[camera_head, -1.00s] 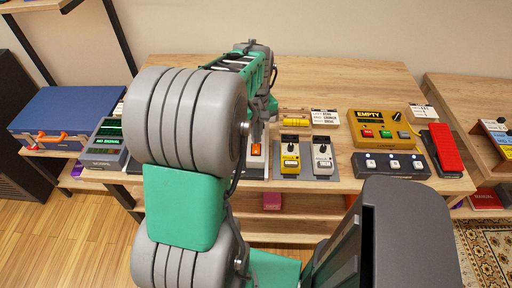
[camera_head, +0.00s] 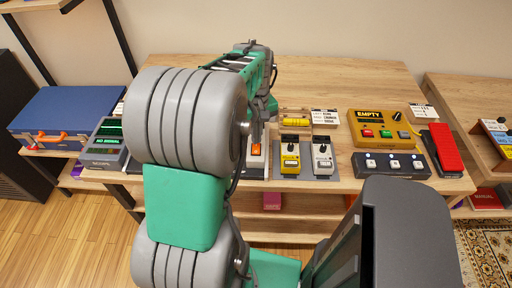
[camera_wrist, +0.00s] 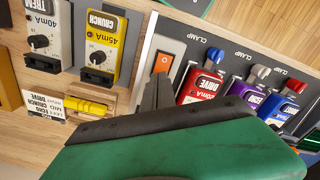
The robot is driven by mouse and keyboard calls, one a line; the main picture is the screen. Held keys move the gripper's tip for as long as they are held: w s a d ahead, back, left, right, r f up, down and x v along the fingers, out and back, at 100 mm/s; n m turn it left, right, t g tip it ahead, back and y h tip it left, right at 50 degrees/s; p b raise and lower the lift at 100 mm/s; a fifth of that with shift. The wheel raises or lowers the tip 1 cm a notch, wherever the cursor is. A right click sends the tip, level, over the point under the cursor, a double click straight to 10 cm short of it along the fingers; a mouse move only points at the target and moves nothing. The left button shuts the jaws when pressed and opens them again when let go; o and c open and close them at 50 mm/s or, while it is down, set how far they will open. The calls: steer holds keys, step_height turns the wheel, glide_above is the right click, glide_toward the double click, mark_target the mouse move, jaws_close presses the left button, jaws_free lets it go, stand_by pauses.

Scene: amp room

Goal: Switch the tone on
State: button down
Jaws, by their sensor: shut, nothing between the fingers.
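In the head view my arm covers most of this panel, and the fingertips are hard to make out.
Red (camera_wrist: 203,80), purple (camera_wrist: 246,94) and blue (camera_wrist: 284,102) pedals stand in clamps beside the switch. Yellow (camera_head: 290,158) and grey (camera_head: 322,157) pedals stand on the other side. A yellow box reading EMPTY (camera_head: 368,116) and a three-button footswitch (camera_head: 391,174) are farther right.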

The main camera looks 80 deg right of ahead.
steer(key=shift+f+b, duration=0.55)
steer(key=shift+f, duration=0.35)
stand_by(0.3)
step_height(320, 180, up, 7)
steer(key=p, duration=0.5)
steer(key=shift+r+p, duration=0.1)
steer(key=shift+p, duration=0.2)
